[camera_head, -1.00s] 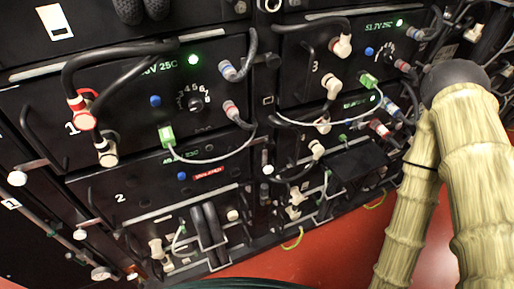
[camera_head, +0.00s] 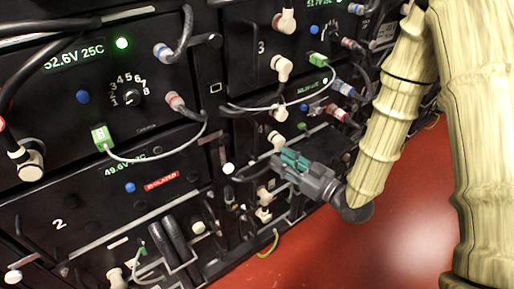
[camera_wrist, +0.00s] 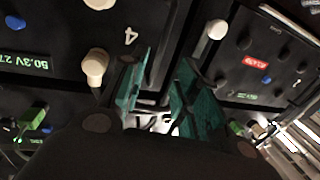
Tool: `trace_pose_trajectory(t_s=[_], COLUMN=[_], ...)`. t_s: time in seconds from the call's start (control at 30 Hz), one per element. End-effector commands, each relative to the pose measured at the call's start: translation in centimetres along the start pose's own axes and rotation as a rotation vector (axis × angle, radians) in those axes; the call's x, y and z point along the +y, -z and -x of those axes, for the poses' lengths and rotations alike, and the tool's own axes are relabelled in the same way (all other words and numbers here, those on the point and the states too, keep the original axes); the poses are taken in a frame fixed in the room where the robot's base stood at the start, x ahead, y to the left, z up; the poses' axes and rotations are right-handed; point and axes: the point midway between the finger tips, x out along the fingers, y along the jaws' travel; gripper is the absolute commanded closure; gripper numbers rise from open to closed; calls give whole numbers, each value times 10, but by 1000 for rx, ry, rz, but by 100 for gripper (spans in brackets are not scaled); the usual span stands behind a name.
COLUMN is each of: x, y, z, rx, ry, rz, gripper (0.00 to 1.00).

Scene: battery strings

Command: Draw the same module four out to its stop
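Module four (camera_head: 252,140) is the black unit below module three, right of centre in the head view. Its upside-down "4" and green 50.3V display show at the left of the wrist view, where its face (camera_wrist: 62,40) is dark. A pale connector (camera_wrist: 95,67) sits beside the number. My gripper (camera_head: 288,160), with teal finger pads, is in front of module four's lower front and hides part of it. In the wrist view its fingers (camera_wrist: 157,95) are apart, with a dark upright bar (camera_wrist: 166,52) in the gap beyond them. I cannot tell whether they touch it.
Module two (camera_head: 100,205), with a red label, lies to the left; its thick black handles or cables (camera_head: 178,245) stick out low. A grey cable (camera_head: 165,155) and a green plug (camera_head: 102,138) hang above it. The red floor (camera_head: 330,250) is clear at the lower right.

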Motion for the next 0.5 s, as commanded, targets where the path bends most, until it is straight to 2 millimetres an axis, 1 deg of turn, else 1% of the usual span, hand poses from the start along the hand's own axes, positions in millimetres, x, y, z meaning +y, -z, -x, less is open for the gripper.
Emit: trace_pose_trajectory(t_s=[0.17, 0.5], x=[-1, -1], y=[3, 3], z=[-16, -70], rx=[7, 5], ry=[6, 4], rz=[3, 2], gripper=[68, 68])
